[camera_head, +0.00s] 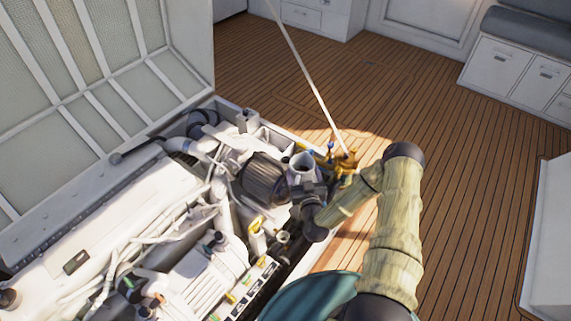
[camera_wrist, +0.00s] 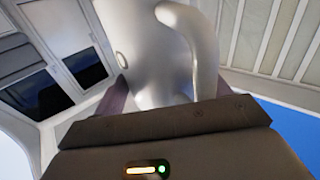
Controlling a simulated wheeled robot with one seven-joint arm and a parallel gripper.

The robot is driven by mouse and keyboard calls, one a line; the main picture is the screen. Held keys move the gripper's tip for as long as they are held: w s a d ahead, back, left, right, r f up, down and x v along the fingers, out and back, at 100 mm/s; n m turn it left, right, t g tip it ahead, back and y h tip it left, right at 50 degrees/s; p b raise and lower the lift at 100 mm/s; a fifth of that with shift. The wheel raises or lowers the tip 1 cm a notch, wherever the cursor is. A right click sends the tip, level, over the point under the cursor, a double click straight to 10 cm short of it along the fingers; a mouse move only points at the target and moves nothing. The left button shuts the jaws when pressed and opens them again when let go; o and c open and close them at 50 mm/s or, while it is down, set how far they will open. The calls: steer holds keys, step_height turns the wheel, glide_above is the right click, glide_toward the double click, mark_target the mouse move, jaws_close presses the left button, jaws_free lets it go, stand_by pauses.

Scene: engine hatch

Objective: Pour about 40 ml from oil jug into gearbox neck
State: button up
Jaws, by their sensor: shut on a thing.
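My gripper (camera_head: 308,191) is shut on the pale oil jug (camera_head: 302,168), over the far right part of the engine. In the head view the jug's round open top faces up and the jug looks about upright. In the wrist view the jug (camera_wrist: 155,50) fills the upper middle, with its curved handle at the right, and my fingers (camera_wrist: 170,92) are on either side of it. The oil level inside cannot be made out. A small round opening (camera_head: 283,237) below my gripper may be the gearbox neck, but I cannot tell for sure.
The white engine (camera_head: 190,240) with hoses and cables fills the hatch at left. The raised hatch lid (camera_head: 90,80) stands behind it. A pale pole (camera_head: 312,80) slants down to small brass fittings (camera_head: 346,160) at the hatch edge. The plank floor (camera_head: 460,150) at right is clear.

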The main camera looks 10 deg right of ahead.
steer(key=shift+r, duration=0.1)
stand_by(0.4)
steer(key=s+r+p, duration=0.8)
steer(key=p, duration=0.4)
steer(key=shift+s+r, duration=0.3)
steer(key=shift+s, duration=0.1)
steer(key=shift+w, duration=0.1)
